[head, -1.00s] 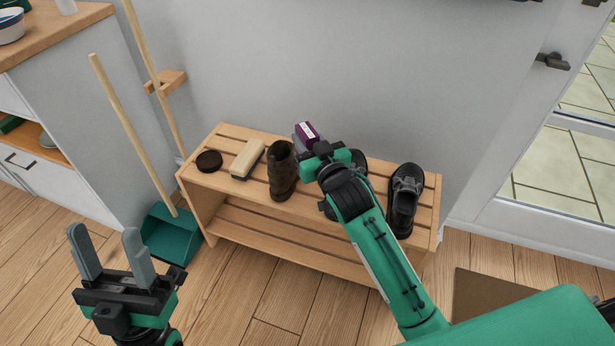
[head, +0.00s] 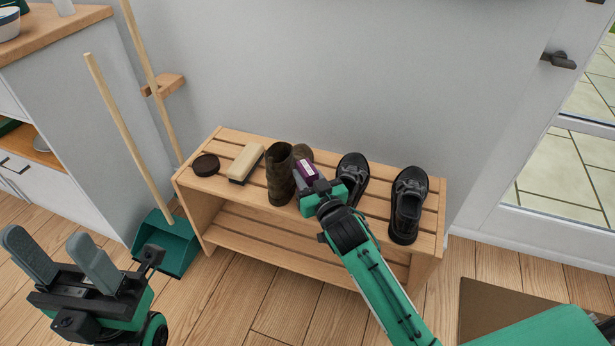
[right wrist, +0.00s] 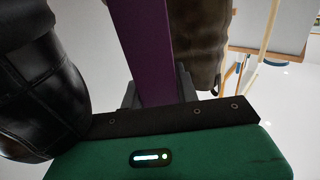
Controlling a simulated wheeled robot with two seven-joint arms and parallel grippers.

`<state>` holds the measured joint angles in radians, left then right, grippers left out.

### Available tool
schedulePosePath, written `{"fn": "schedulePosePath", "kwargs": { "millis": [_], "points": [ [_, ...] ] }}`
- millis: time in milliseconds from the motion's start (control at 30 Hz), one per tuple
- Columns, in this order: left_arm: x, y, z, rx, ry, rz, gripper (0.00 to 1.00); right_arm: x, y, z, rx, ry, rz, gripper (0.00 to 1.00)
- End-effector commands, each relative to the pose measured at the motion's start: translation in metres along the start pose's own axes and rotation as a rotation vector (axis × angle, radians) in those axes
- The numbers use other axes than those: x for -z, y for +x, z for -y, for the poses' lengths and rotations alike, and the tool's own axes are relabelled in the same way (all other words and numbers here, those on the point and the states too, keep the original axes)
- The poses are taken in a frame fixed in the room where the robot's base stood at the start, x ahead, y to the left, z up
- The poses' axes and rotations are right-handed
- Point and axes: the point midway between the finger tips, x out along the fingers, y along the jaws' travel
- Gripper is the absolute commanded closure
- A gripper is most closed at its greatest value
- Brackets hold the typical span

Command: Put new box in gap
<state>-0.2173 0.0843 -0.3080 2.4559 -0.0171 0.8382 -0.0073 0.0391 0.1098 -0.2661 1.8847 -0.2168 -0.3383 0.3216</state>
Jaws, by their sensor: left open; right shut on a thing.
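My right gripper (head: 307,184) is shut on a purple box (head: 305,169) with a pale label, over the shoe rack (head: 330,227). The box is between the brown boots (head: 280,176) on its left and a black shoe (head: 354,172) on its right. I cannot tell whether it touches the slats. In the right wrist view the purple box (right wrist: 146,45) stands between the fingers, a black shoe (right wrist: 38,95) at left and a brown boot (right wrist: 201,40) at right. My left gripper (head: 62,265) is open and empty, low at the left.
On the rack, a brush (head: 245,162) and a dark round tin (head: 206,165) lie left of the boots. Another black shoe (head: 408,204) stands at the right end. A green dustpan (head: 167,243) with a long handle stands left of the rack. A glazed door is at right.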

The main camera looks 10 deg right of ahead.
Motion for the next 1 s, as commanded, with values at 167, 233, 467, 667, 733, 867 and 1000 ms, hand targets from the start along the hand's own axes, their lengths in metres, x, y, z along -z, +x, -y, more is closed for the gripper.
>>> {"fn": "schedulePosePath", "kwargs": {
  "millis": [167,233,467,667,733,867,1000],
  "points": [
    [0.000,-0.002,0.000,0.002,-0.001,0.005,0.48,-0.003,0.000,0.000,0.000,0.000,0.000,1.00],
    [0.000,-0.002,0.000,0.003,-0.001,0.008,0.48,-0.003,0.000,0.000,0.000,0.000,0.000,0.56],
    [0.000,-0.003,0.000,0.004,-0.001,0.013,0.48,-0.003,0.000,0.000,0.000,0.000,0.001,0.47],
    [0.001,-0.001,0.000,0.002,-0.002,0.010,0.48,0.000,-0.003,0.000,0.000,0.000,0.002,0.47],
    [0.001,0.001,0.000,0.001,-0.002,0.009,0.48,0.000,-0.009,0.000,0.000,0.000,0.003,0.47],
    [0.001,0.005,0.000,-0.001,-0.003,0.010,0.48,0.001,-0.028,0.000,0.000,0.000,0.004,0.47],
    [0.001,0.003,-0.001,0.000,-0.004,0.026,0.48,0.001,-0.052,0.000,0.000,-0.001,0.003,0.47]
  ]
}}
